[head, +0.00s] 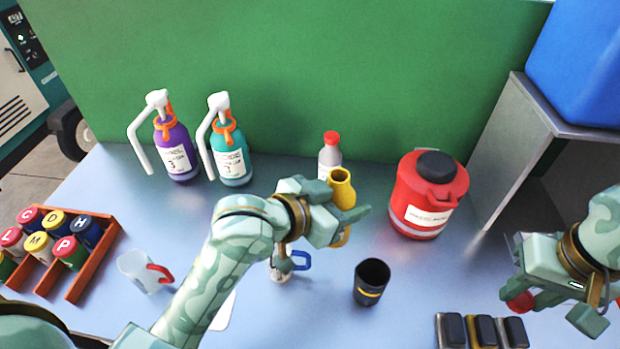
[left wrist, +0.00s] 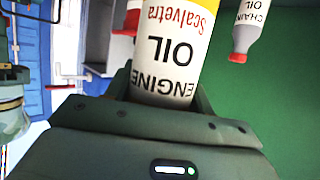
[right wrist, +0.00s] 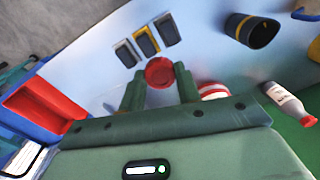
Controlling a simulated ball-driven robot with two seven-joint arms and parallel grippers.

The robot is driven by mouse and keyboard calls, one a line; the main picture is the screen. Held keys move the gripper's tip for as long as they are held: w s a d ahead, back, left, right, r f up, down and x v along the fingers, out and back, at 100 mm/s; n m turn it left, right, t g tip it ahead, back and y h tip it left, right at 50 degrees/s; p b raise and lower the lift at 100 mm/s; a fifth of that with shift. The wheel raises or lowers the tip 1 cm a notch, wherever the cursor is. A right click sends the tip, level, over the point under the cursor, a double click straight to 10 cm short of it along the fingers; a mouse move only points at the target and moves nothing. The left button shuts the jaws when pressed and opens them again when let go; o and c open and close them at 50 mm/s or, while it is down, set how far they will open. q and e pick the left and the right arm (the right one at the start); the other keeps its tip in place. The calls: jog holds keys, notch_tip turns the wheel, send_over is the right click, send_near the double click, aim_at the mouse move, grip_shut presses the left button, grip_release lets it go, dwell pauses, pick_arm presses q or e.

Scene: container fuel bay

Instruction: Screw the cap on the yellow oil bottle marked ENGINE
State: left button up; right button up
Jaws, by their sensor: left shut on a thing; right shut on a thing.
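The yellow oil bottle (head: 342,190) is in my left gripper (head: 346,212), raised above the bench, with its open, uncapped neck at the top. Its white label reads ENGINE OIL in the left wrist view (left wrist: 168,55), where the jaws close around its lower part. My right gripper (head: 538,300) is shut on a red cap (head: 519,303), far to the right of the bottle. The cap also shows between the fingertips in the right wrist view (right wrist: 160,72). Much of the bottle's lower body is hidden by the left gripper in the head view.
A red-capped CHAIN OIL bottle (head: 330,155) stands behind my left gripper. A red canister (head: 425,200), black cup (head: 371,281), clear jug (head: 140,272), two pump bottles (head: 176,148) and a rack of cans (head: 92,268) stand around. Three dark blocks (head: 482,332) lie at the front right.

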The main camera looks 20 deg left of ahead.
pick_arm(q)
jog(key=d, duration=0.1)
jog(key=d+m+h, duration=0.1)
jog(key=d+m+g+h, duration=0.1)
jog(key=d, duration=0.1)
jog(key=shift+s+f, duration=0.2)
jog(key=shift+s, duration=0.05)
pick_arm(e)
jog(key=shift+w+a+r, duration=0.1)
jog(key=shift+w+r, duration=0.1)
jog(key=shift+r, duration=0.1)
jog(key=w+a+r+m, duration=0.2)
jog(key=a+r, duration=0.6)
jog(key=a, duration=0.5)
jog(key=w+a+r+m, duration=0.2)
jog(key=a+r+m, duration=0.2)
jog(key=a+r, duration=0.5)
jog(key=a, duration=0.4)
jog(key=shift+a+r+h, duration=0.25)
jog(key=shift+a+h, duration=0.05)
jog(key=shift+h, duration=0.1)
